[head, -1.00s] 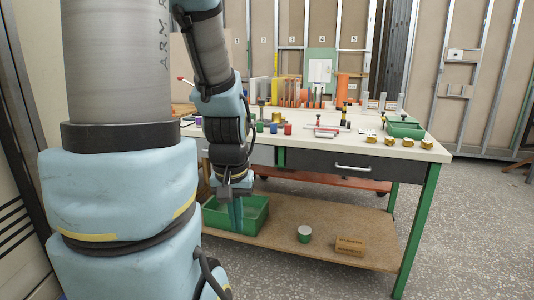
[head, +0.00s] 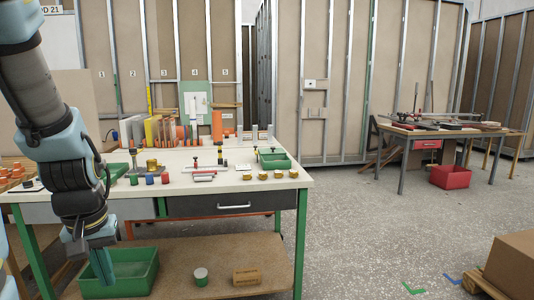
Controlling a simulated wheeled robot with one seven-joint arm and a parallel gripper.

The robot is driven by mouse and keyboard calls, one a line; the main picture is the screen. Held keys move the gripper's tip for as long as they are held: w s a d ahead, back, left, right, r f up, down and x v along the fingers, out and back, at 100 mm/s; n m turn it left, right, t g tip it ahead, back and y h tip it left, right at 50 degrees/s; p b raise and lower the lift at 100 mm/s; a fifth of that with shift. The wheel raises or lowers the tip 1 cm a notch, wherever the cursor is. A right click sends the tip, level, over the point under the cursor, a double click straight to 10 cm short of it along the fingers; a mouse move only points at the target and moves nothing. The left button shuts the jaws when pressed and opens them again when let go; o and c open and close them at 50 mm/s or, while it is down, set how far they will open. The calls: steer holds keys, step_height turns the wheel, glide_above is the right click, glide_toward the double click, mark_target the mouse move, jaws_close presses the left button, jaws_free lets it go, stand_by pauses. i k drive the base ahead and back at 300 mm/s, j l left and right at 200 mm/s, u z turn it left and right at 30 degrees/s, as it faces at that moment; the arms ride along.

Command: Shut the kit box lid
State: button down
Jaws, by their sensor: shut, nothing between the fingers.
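I cannot make out a kit box with a lid in this view. My gripper (head: 104,270) hangs low at the left, pointing down in front of the workbench (head: 230,186). It looks shut, with nothing seen in it. In the picture it overlaps the green bin (head: 143,272) on the bench's lower shelf; I cannot tell how far apart they are.
Small coloured cylinders, brass pieces and a green tray (head: 274,161) stand on the benchtop. A second table (head: 415,131) with a red bin (head: 450,177) is at the back right. A cardboard box (head: 512,265) sits at the lower right.

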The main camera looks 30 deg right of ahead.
mark_target(273, 150)
steer(key=i+l, duration=0.35)
steer(key=i+l+u, duration=0.1)
steer(key=i+l, duration=0.2)
steer(key=l, duration=0.15)
steer(key=i+l, duration=0.3)
steer(key=l, duration=0.15)
steer(key=i+l+u, duration=0.1)
steer(key=i+l, duration=0.2)
steer(key=l, duration=0.15)
steer(key=i+l, duration=0.3)
steer(key=l, duration=0.15)
